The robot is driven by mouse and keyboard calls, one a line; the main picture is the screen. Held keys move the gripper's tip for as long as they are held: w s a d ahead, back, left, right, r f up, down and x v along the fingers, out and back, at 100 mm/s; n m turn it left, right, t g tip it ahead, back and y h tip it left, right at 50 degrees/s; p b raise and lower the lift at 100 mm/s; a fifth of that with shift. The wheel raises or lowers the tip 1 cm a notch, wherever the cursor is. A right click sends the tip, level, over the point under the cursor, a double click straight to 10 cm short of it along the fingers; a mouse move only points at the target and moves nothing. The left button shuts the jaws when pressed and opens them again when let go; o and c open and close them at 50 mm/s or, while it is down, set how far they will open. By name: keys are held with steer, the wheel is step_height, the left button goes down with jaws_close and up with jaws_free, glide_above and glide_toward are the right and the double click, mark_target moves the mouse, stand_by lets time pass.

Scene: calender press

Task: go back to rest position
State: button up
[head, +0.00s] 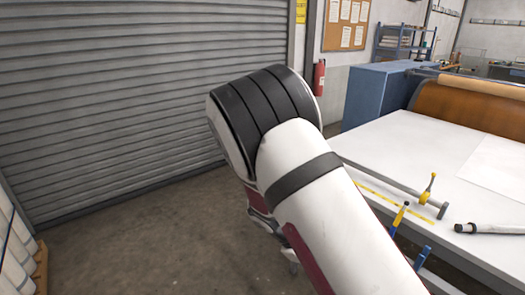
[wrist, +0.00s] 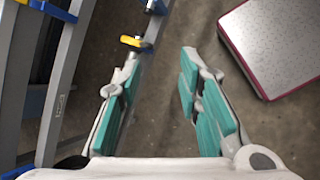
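My gripper (wrist: 160,105) shows in the wrist view with its two teal-padded fingers spread apart. Nothing is between the fingers, only the concrete floor lies behind them. In the head view my white and black arm reaches up across the middle and hides part of the scene behind it. The gripper itself cannot be made out clearly in the head view.
A white-topped press table (head: 395,146) with yellow-handled clamp parts (head: 427,191) stands at the right. A grey roller shutter (head: 120,85) fills the left. White rolls (head: 14,258) stand at the lower left edge. Open floor (head: 150,235) lies between.

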steer(key=s+d+r+m+t+y, duration=0.1)
steer(key=s+r+m+y, duration=0.25)
steer(key=r, duration=0.75)
steer(key=s+d+r+m+y, duration=0.1)
steer(key=s+r+m+y, duration=0.2)
steer(key=r, duration=0.7)
steer(key=s+d+r+m+t+y, duration=0.1)
steer(key=s+r+m+t, duration=0.3)
steer(key=s+r, duration=0.8)
steer(key=s, duration=0.3)
steer(key=shift+s+t, duration=0.2)
steer(key=shift+t, duration=0.2)
steer(key=shift+o, duration=0.3)
